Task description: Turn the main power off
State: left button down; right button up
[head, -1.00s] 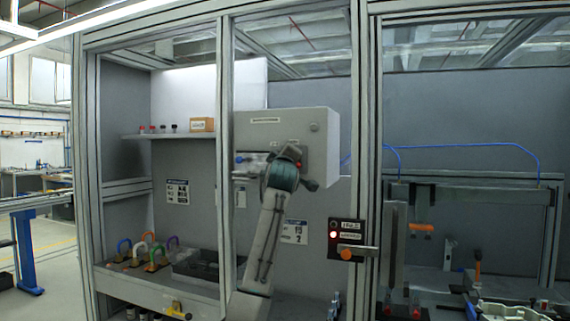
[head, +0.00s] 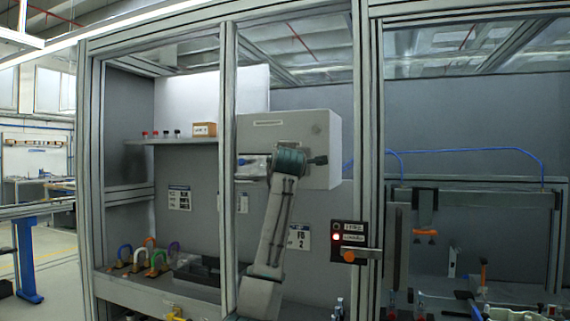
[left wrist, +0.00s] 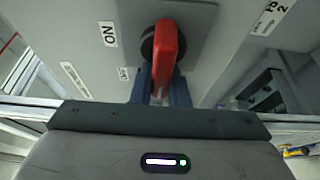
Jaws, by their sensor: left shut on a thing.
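The red handle (left wrist: 166,52) of the main switch sits on a dark round base on a grey panel in the left wrist view. An ON label (left wrist: 108,34) is left of it; a smaller label below that is too small to read. My left gripper (left wrist: 163,92) has its blue fingers on both sides of the handle's near end and is shut on it. In the head view the grey cabinet (head: 320,130) hangs behind the framed opening, and my left arm covers part of its front. The red handle cannot be seen there. My right gripper is not in view.
A frame post (head: 228,120) stands just left of my arm. A small panel with a lit red lamp and orange knob (head: 349,256) is to the right. Coloured padlocks (head: 138,259) stand on the lower left ledge. A shelf (head: 172,140) holds a small box.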

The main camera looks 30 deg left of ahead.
pick_arm(q)
jog(key=shift+w+f, duration=0.1)
jog(key=shift+f, duration=0.15)
jog(key=c, duration=1.5)
grip_release()
jog(key=shift+o, duration=0.5)
jog(key=shift+d+r, duration=0.1)
